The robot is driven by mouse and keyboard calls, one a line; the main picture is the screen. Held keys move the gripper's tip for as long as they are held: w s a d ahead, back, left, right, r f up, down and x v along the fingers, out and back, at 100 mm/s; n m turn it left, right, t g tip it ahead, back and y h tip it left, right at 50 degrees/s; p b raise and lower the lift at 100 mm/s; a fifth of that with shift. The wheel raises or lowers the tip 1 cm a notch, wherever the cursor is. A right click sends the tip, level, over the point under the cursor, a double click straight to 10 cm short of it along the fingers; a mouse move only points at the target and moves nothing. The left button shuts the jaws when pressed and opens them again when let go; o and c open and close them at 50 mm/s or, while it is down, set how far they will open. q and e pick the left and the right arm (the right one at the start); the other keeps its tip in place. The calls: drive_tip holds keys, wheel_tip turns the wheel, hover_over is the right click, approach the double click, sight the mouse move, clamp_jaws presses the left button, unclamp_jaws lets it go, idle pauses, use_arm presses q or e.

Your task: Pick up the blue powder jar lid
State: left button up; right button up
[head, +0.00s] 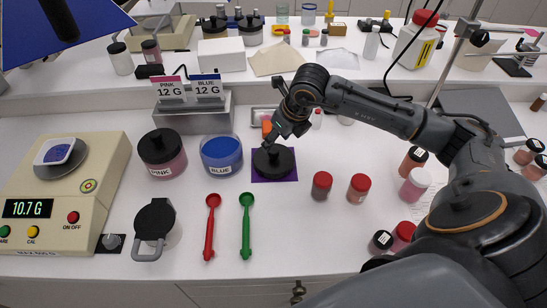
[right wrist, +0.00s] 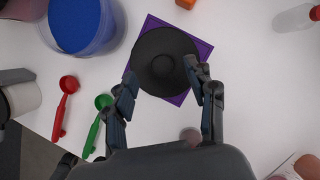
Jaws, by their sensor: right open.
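The black round lid with a knob (head: 273,161) lies on a purple square mat (head: 290,174) beside the open blue powder jar (head: 221,155). In the right wrist view the lid (right wrist: 165,60) sits on the mat (right wrist: 151,24), at the ends of my fingers. My left gripper is not in view.
The closed pink jar (head: 162,153) stands left of the blue jar. A red spoon (head: 211,225) and a green spoon (head: 246,225) lie in front. A scale (head: 110,180) stands at the left. Red-capped jars (head: 321,186) stand right of the mat.

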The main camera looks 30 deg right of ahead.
sight(274, 149)
drive_tip(key=shift+f+p, duration=0.3)
drive_tip(key=shift+f, duration=0.25)
drive_tip(key=p+x, duration=0.2)
drive_tip(key=x, duration=0.2)
drive_tip(key=shift+s+f, duration=0.1)
drive_tip(key=shift+f, duration=0.3)
clamp_jaws()
